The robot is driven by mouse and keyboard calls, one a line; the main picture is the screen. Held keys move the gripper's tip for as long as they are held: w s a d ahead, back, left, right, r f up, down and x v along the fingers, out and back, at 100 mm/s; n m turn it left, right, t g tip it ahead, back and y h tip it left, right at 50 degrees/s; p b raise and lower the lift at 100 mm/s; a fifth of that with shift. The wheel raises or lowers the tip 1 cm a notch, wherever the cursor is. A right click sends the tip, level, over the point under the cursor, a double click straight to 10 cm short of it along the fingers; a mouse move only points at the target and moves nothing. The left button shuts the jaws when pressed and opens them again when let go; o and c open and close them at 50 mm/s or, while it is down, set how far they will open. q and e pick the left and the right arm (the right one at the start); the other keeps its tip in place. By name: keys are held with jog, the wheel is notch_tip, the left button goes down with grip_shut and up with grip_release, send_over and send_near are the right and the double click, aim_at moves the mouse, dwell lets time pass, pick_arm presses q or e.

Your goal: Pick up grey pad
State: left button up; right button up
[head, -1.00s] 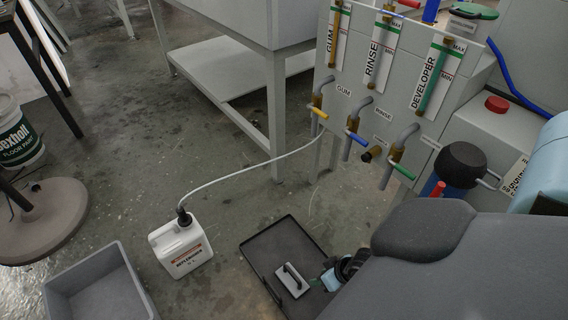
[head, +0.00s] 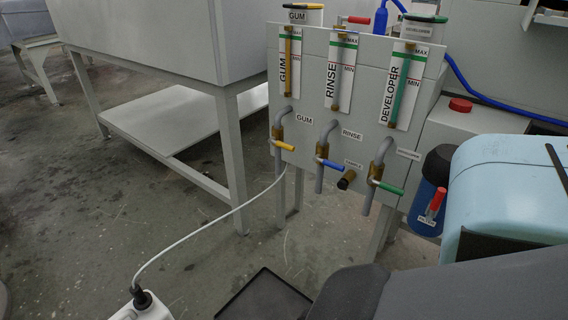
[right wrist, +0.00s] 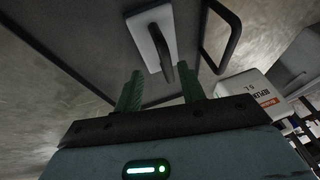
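The grey pad (right wrist: 153,40) shows only in the right wrist view, near the top centre. It is a pale, flat block with a dark raised handle (right wrist: 163,62), and it lies in the dark tray (right wrist: 92,35). My right gripper (right wrist: 161,85) is open and empty. Its two green fingers point toward the pad, with the handle's near end in line with the gap between them; I cannot tell the exact distance. In the head view only the tray's far corner (head: 262,290) shows, and the pad is out of frame. My left gripper is not in view.
The panel (head: 300,142) with gum, rinse and developer taps stands behind the tray.

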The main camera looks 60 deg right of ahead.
jog(key=shift+w+a+f, duration=0.2)
jog(key=shift+w+f, duration=0.2)
jog(key=shift+f, duration=0.2)
jog(key=b+x, duration=0.1)
jog(key=x, duration=0.1)
jog(key=b+x, duration=0.2)
jog(key=shift+w+a+r, duration=0.2)
jog(key=shift+w+a, duration=0.05)
jog(key=shift+w, duration=0.15)
jog(key=shift+w+f+b, duration=0.2)
jog(key=shift+f+b, duration=0.1)
jog(key=shift+b, duration=0.15)
grip_shut()
